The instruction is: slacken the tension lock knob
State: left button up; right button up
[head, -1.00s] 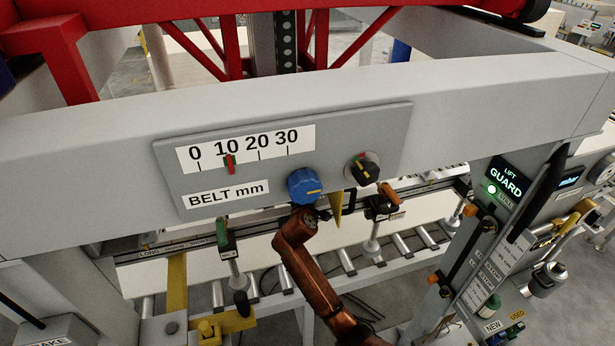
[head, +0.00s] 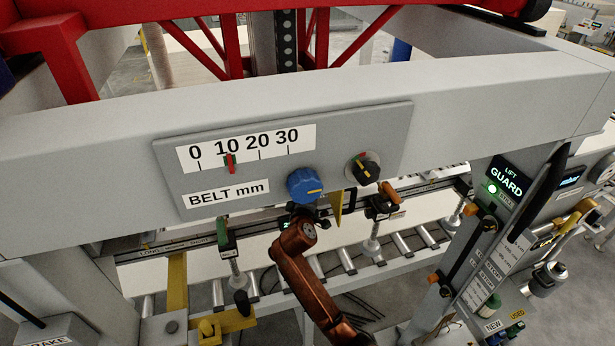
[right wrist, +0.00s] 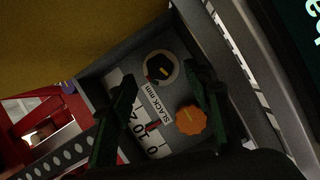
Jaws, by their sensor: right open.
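In the head view a grey panel carries a blue knob (head: 303,186) and a smaller black knob (head: 363,168) with a red and green mark. In the right wrist view a panel marked SLACK mm holds an orange knob (right wrist: 190,120) and a black knob (right wrist: 161,68) with a red mark. No label names the tension lock knob. My right gripper (right wrist: 160,80) is open and empty, its two dark fingers spread in front of that panel. In the head view it is mostly hidden below the blue knob. My left gripper is not in view.
The BELT mm scale (head: 245,147) has its red pointer near 10. A wide grey beam (head: 480,100) spans the view above a roller conveyor (head: 400,245). A yellow pointed plate (head: 336,208) hangs close right of my arm. A lift guard post (head: 490,255) stands at right.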

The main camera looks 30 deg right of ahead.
jog(key=v, duration=0.8)
